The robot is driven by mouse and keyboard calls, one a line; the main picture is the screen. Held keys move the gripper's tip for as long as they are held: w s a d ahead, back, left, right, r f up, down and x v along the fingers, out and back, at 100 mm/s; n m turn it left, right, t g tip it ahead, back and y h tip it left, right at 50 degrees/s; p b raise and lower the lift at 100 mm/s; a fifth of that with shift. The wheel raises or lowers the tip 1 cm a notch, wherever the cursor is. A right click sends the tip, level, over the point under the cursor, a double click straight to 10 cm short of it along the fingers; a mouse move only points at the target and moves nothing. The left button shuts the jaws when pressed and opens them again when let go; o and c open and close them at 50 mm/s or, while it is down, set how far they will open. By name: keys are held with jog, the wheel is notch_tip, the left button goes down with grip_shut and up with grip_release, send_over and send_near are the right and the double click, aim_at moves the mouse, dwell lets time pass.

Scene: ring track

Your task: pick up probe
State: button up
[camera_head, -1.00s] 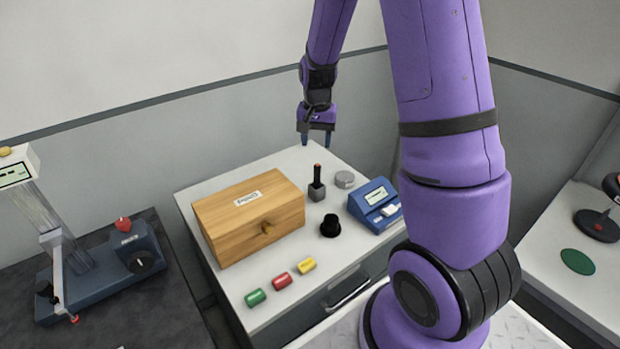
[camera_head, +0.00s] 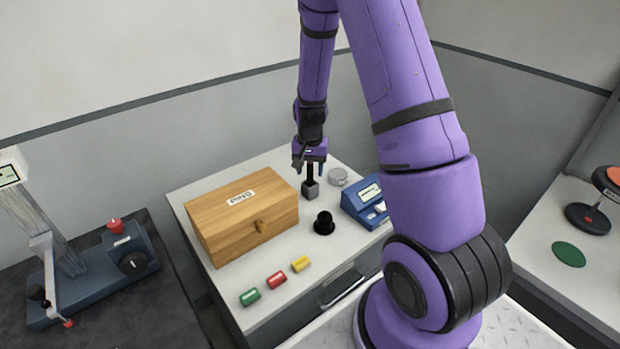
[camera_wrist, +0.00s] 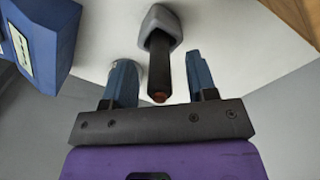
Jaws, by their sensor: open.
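The probe (camera_head: 310,174) is a thin dark rod standing upright in a small grey block (camera_head: 310,190) on the white-topped cabinet. In the wrist view the probe (camera_wrist: 159,68) shows as a black rod with a reddish-brown tip, its far end in the grey holder (camera_wrist: 160,24). My gripper (camera_head: 309,170) is directly over it, pointing down, with blue fingers. In the wrist view my gripper (camera_wrist: 161,78) is open, one finger on each side of the probe's tip, with a gap to each. Nothing is held.
A wooden box (camera_head: 219,222) stands left of the probe, and a blue device (camera_head: 355,203) stands right. A grey knob-like disc (camera_head: 338,177) is close behind right. A black round piece (camera_head: 324,224) is in front. Green, red and yellow cylinders (camera_head: 276,280) lie near the front edge.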

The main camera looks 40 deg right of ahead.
jog(key=shift+f, duration=0.35)
jog(key=shift+c, duration=0.4)
grip_shut()
jog(key=shift+r, duration=0.1)
